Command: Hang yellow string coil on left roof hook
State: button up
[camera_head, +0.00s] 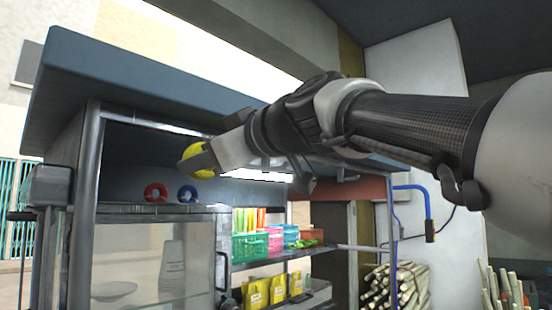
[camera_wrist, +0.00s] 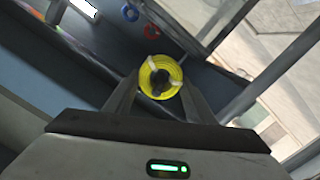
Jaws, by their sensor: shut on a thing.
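The yellow string coil (camera_head: 190,163) is between the fingertips of my gripper (camera_head: 203,157), high up under the front edge of the blue-grey roof (camera_head: 150,72). My gripper reaches in from the right, and its fingers partly cover the coil. In the wrist view the coil (camera_wrist: 147,84) shows as a ring between the two fingers of my gripper (camera_wrist: 160,82), which is shut on it. Pale and dark pieces show across the ring's middle; I cannot tell what they are. I cannot clearly make out the left roof hook in either view.
A red coil (camera_head: 155,192) and a blue coil (camera_head: 187,193) are below the yellow coil, near the glass cabinet's top. A metal post (camera_head: 84,200) stands to the left. Shelves with coloured baskets (camera_head: 250,246) and yellow packets (camera_head: 256,293) are at lower right.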

dwell(0.3)
jog(key=o, duration=1.1)
jog(key=shift+s+d, duration=0.1)
jog(key=b+v, duration=0.4)
jog(key=v, duration=1.3)
jog(key=w+d+f+m+g+h+p, duration=0.1)
jog(key=d+f+m+h, duration=0.15)
jog(key=f, duration=0.65)
jog(key=d+f+m+g+h+p, duration=0.15)
jog(key=f+m, duration=0.25)
jog(key=f, duration=0.5)
jog(key=w+d+f+m+h, duration=0.1)
jog(key=d+f+m+h, duration=0.2)
jog(key=f, duration=0.6)
jog(key=s+d+f+m+g+h, duration=0.1)
jog(key=s+d+f+m+h, duration=0.1)
jog(key=f, duration=0.5)
jog(key=s+d+f+m+g+h+p, duration=0.1)
jog(key=s+d+f+m, duration=0.1)
jog(key=f, duration=0.5)
jog(key=s+d+f+m+g+h, duration=0.1)
jog(key=s+d+f+m+h, duration=0.1)
jog(key=s+d+f, duration=0.2)
jog(key=shift+s+d+f+g+h+p, duration=0.15)
jog(key=shift+f+g+p, duration=0.05)
jog(key=shift+f, duration=0.65)
jog(key=shift+s+d+f+g+h+p, duration=0.1)
jog(key=shift+s+f+g+h+p, duration=0.05)
jog(key=shift+f, duration=0.75)
